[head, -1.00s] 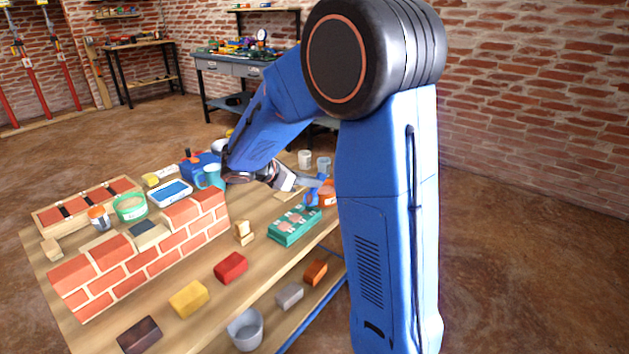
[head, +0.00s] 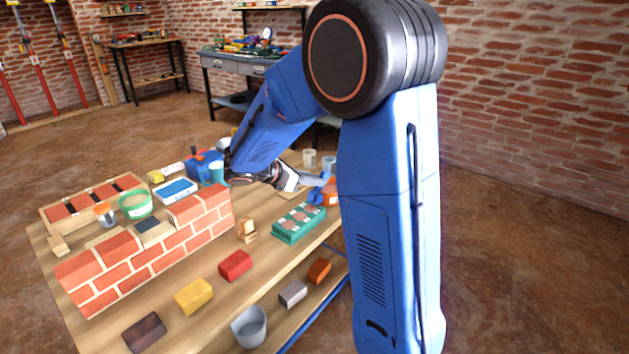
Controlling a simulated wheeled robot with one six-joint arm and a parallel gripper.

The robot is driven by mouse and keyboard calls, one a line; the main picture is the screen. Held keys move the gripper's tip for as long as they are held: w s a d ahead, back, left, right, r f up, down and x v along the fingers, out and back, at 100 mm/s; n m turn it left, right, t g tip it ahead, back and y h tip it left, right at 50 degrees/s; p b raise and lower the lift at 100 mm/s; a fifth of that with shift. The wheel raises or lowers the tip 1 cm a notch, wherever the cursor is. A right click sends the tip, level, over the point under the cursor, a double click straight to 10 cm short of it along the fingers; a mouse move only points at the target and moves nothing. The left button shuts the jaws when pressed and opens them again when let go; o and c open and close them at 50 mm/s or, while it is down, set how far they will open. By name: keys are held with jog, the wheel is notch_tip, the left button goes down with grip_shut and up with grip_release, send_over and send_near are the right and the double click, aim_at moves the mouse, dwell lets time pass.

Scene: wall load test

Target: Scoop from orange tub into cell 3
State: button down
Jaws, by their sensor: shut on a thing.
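The orange tub (head: 333,190) stands at the right end of the workbench, partly hidden behind my arm's column. My gripper (head: 291,180) is just left of it, above the bench, and is shut on a blue-grey scoop (head: 313,181). The scoop points right, to the tub's upper edge; whether its tip is inside the tub is hidden. A teal tray (head: 280,235) with pale, pinkish patterned cells lies in front of my gripper. A wooden box (head: 62,228) with red-filled compartments lies at the far left. No cell number is readable.
A low brick wall (head: 150,252) runs along the left front. Coloured blocks, red (head: 235,265) and yellow (head: 194,296), lie before it. A grey bucket (head: 249,327) is at the front. Pale cups (head: 309,158) stand behind the scoop. A green-rimmed tub (head: 136,205) is behind the wall.

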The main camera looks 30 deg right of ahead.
aim_at(315, 190)
jog(key=shift+r, duration=0.15)
dwell(0.3)
jog(key=shift+r, duration=1.9)
jog(key=shift+f, duration=0.1)
